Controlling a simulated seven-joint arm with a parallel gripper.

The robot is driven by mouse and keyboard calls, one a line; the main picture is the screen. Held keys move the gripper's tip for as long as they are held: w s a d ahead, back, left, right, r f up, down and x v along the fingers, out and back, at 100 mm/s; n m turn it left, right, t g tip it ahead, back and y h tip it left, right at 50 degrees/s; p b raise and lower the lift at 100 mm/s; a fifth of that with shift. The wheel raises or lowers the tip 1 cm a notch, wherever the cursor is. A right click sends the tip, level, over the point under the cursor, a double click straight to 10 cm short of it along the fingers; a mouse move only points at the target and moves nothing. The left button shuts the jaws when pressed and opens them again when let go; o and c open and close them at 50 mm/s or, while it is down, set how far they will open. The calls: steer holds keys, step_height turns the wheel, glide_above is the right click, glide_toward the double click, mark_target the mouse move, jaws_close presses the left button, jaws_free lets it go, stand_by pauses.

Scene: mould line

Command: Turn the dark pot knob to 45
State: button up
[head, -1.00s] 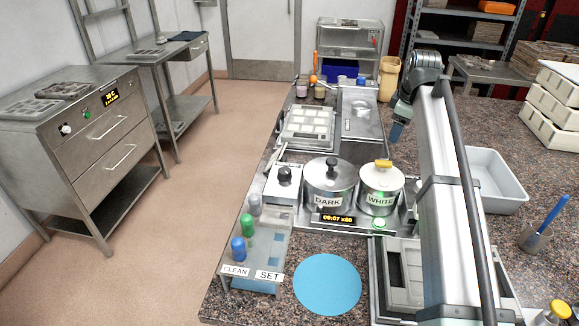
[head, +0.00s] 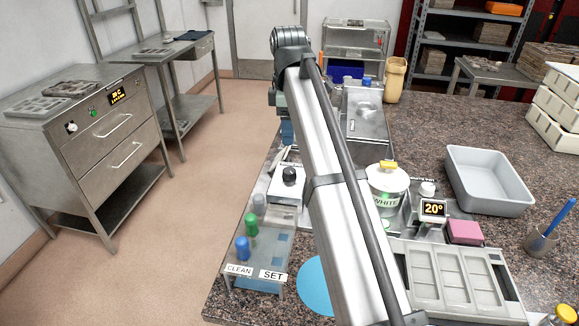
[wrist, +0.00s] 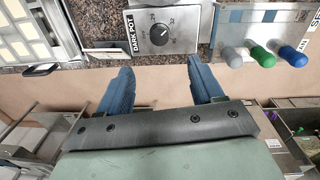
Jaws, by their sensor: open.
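The dark pot knob (wrist: 158,36) is a black dial with a white mark, on a grey control box (wrist: 185,48) labelled DARK POT. Numbers surround it; the small white mark seems to point up and right, near 32. The knob also shows in the head view (head: 289,175), left of my arm. My gripper (wrist: 158,66) is open and empty, its blue fingers apart below the knob in the wrist view, not touching it. In the head view my gripper (head: 287,132) is partly hidden, beyond the knob. The dark pot is hidden behind my arm.
The white pot (head: 387,192) stands right of my arm, near a display (head: 434,208) reading 20°. A stand with grey, green and blue handles (head: 250,225) is close to the knob box. A grey tub (head: 488,180) lies right.

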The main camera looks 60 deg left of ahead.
mark_target(289, 170)
steer(key=f, duration=1.3)
steer(key=shift+w+a, duration=0.25)
steer(key=c, duration=1.1)
steer(key=shift+o, duration=0.2)
steer(key=m, duration=0.6)
steer(key=shift+m, duration=0.3)
steer(key=m, duration=0.6)
steer(key=shift+a+h, duration=0.1)
steer(key=shift+h, duration=0.2)
steer(key=shift+m, duration=0.3)
